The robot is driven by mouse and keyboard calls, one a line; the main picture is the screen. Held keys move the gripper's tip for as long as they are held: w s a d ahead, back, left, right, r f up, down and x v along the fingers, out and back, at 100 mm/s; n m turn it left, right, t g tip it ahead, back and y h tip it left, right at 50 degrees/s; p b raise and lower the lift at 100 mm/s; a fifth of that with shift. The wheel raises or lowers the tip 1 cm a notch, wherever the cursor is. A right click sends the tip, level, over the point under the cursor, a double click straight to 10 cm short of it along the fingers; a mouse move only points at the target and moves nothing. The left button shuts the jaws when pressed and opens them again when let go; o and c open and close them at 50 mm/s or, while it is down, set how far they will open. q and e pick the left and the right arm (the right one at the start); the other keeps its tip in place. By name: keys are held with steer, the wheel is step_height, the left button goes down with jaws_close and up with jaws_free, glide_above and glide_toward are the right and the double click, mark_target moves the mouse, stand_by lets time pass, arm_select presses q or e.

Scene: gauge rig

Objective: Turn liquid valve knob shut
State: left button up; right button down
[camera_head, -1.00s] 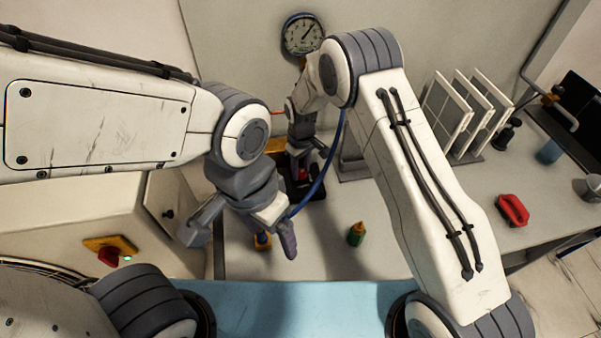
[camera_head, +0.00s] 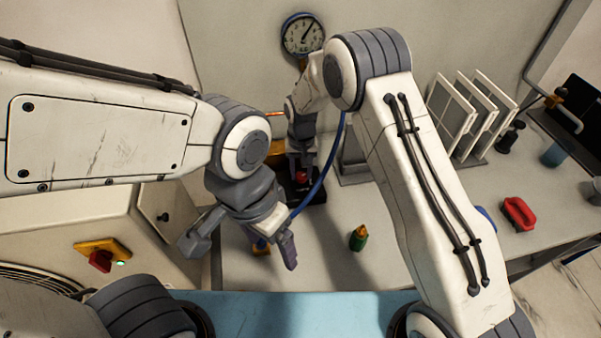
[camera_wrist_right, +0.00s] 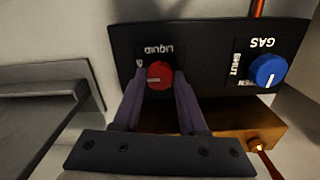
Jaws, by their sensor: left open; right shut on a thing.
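The red liquid knob (camera_wrist_right: 159,74) sits on a black panel (camera_wrist_right: 206,68) under an upside-down LIQUID label in the right wrist view. Its white mark lies roughly level, on the knob's left half. My right gripper (camera_wrist_right: 160,84) is shut on this knob, one finger on each side. In the head view the knob (camera_head: 302,177) shows as a small red spot below my right gripper (camera_head: 300,168). My left gripper (camera_head: 241,250) is open and empty above the bench's near left part. The panel's writing near the knob is partly hidden by the fingers.
A blue gas knob (camera_wrist_right: 268,71) is beside the liquid knob. A round gauge (camera_head: 302,35) is on the back wall. A green bottle (camera_head: 358,237) stands on the bench, and a blue hose (camera_head: 322,178) runs near both grippers. A red switch (camera_head: 101,260) is at left.

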mark_target(301, 175)
stand_by(0.5)
steer(key=shift+c, duration=2.2)
jaws_free()
step_height(301, 175, up, 11)
steer(key=b, duration=0.2)
steer(key=shift+f, duration=0.2)
steer(key=s+r+n, duration=0.2)
steer(key=s+r, duration=0.2)
steer(key=s, duration=0.3)
steer(key=s+r+n, duration=0.1)
steer(key=s+r, duration=0.3)
steer(key=s, duration=0.4)
steer(key=s+d+n, duration=0.2)
steer(key=s, duration=0.6)
steer(key=s+d+n+y, duration=0.1)
steer(key=s+d, duration=0.1)
steer(key=s, duration=0.7)
steer(key=shift+d+r+n, duration=0.15)
steer(key=shift+d+n, duration=0.2)
steer(key=shift+n, duration=0.05)
